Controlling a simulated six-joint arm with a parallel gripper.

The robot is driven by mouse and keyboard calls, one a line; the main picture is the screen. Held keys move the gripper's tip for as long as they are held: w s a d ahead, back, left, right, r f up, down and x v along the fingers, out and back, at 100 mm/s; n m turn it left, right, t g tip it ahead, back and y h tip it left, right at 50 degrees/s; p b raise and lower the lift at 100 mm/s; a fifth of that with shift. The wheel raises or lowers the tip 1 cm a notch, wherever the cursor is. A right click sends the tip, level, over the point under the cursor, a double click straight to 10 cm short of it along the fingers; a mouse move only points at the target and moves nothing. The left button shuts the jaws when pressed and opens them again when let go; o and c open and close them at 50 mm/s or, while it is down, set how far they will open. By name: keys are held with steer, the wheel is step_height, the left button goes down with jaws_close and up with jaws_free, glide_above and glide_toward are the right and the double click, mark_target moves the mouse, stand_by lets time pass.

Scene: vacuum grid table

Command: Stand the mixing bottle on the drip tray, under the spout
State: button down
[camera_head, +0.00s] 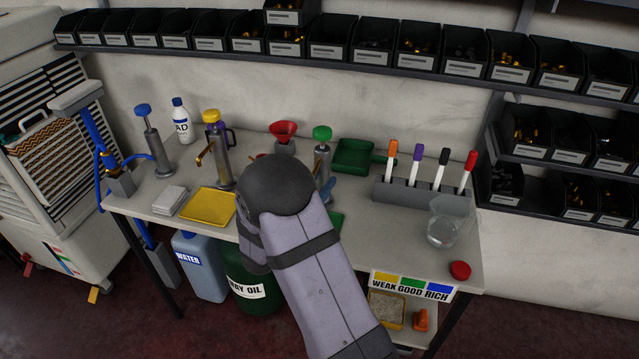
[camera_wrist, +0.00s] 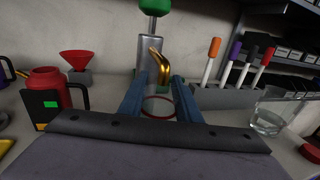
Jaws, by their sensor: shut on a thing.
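My gripper (camera_wrist: 160,82) has its two blue fingers around a clear, round-rimmed vessel with a red ring (camera_wrist: 158,116), which looks like the mixing bottle. Its base is hidden. In the wrist view the brass spout (camera_wrist: 160,66) of the green-topped dispenser (camera_wrist: 151,50) is just beyond and above the fingers. In the head view my arm hides the bottle; a blue finger shows beside the green-topped dispenser (camera_head: 322,160). A green tray edge (camera_head: 337,222), perhaps the drip tray, shows beside my arm. I cannot tell whether the bottle touches it.
A red jug (camera_wrist: 44,88) with a black handle and red funnel (camera_wrist: 76,60) stand left. A marker rack (camera_head: 421,196) and glass beaker (camera_head: 441,231) stand right. A yellow tray (camera_head: 208,206) lies under the yellow-topped dispenser (camera_head: 220,165). A red cap (camera_head: 460,270) lies near the front edge.

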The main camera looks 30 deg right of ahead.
steer(key=shift+f, duration=0.3)
steer(key=c, duration=1.2)
jaws_free()
steer(key=shift+b+v, duration=0.75)
steer(key=shift+v, duration=2.9)
